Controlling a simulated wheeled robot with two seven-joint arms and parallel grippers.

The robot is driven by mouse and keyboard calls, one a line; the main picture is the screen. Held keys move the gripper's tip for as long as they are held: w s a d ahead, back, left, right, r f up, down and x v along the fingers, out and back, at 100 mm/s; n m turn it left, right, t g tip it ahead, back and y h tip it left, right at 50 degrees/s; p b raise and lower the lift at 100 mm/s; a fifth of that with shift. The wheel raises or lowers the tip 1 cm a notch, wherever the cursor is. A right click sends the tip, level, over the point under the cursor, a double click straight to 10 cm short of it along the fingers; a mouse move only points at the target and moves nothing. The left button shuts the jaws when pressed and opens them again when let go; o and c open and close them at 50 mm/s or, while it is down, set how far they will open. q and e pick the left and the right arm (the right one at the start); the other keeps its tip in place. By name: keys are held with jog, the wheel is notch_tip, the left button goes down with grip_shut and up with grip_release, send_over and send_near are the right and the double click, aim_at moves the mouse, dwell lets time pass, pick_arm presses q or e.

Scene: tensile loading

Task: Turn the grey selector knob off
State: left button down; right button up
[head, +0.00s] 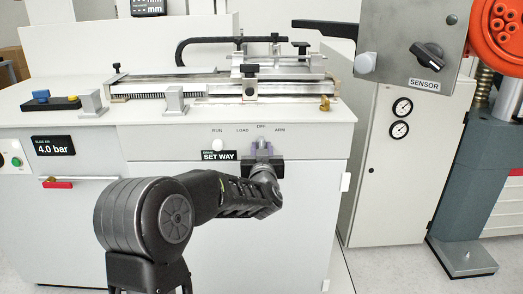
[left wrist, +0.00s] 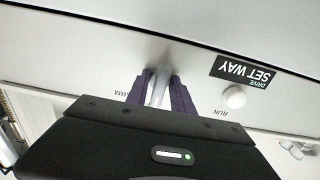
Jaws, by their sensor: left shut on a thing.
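The grey selector knob (left wrist: 158,88) is on the white front panel of the bench. In the left wrist view it shows as a pale grey bar between my two dark purple fingers. My left gripper (head: 262,152) reaches the panel below the OFF label and is shut on the knob; it also shows in the left wrist view (left wrist: 161,93). The labels RUN, LOAD, OFF and ARM arc above it in the head view. My fingers hide much of the knob, so I cannot tell which label it points to. My right gripper is not in view.
A white round button (head: 217,144) and a black SET WAY plate (head: 219,155) sit left of the knob. A grey box at upper right carries a black SENSOR knob (head: 427,56). A red handle (head: 58,185) is at the left. The panel right of the gripper is clear.

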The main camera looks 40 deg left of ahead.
pick_arm(q)
jog(key=c, duration=1.4)
grip_release()
jog(key=shift+s+d, duration=0.1)
jog(key=v, duration=0.7)
jog(key=shift+s+d+p, duration=0.2)
jog(key=shift+s+p, duration=0.05)
jog(key=shift+p, duration=0.1)
